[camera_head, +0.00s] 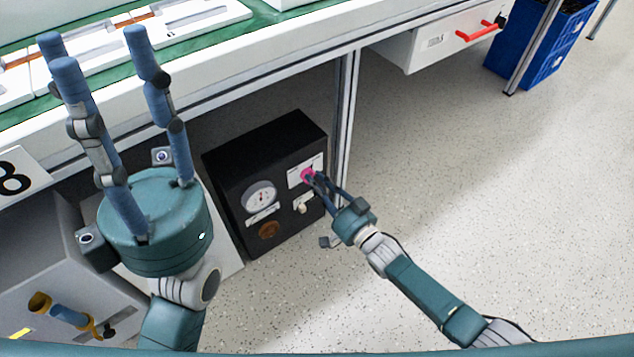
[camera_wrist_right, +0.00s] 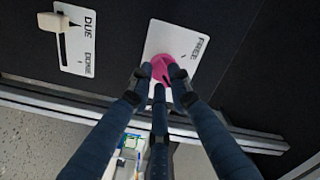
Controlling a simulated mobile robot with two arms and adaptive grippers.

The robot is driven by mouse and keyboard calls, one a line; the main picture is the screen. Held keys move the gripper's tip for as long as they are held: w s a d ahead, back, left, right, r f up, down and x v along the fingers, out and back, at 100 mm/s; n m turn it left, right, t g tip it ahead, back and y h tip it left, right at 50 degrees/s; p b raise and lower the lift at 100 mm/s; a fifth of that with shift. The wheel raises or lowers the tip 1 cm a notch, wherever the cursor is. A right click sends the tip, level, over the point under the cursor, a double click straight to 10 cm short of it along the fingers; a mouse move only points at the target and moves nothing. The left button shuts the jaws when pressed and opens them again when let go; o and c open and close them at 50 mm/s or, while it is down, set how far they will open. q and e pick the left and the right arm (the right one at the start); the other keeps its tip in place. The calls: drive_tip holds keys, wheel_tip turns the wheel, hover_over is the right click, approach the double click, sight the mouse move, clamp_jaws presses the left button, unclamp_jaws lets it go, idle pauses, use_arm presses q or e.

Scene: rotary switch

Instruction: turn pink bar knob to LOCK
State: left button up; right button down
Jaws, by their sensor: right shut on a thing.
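The pink bar knob (camera_head: 307,175) sits on a white label plate on the front of a black box (camera_head: 228,204). In the right wrist view the pink knob (camera_wrist_right: 175,68) is on a plate (camera_wrist_right: 204,38) that reads FREE; the LOCK marking cannot be made out. My right gripper (camera_head: 313,178) is at the knob, its fingers (camera_wrist_right: 160,78) shut on it and covering part of it. My left gripper (camera_head: 100,45) is raised at the left, near the bench and away from the knob, with its fingers spread and nothing between them.
A beige switch (camera_wrist_right: 52,22) on a plate reading DUE and DONE is beside the knob plate. The box also carries a round dial (camera_head: 260,196) and a brown knob (camera_head: 269,230). A bench leg (camera_head: 346,125) stands just right of the box. Open floor (camera_head: 500,210) lies to the right.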

drive_tip(key=c, duration=1.6)
unclamp_jaws()
drive_tip(key=v, duration=1.2)
drive_tip(key=shift+f, duration=0.1)
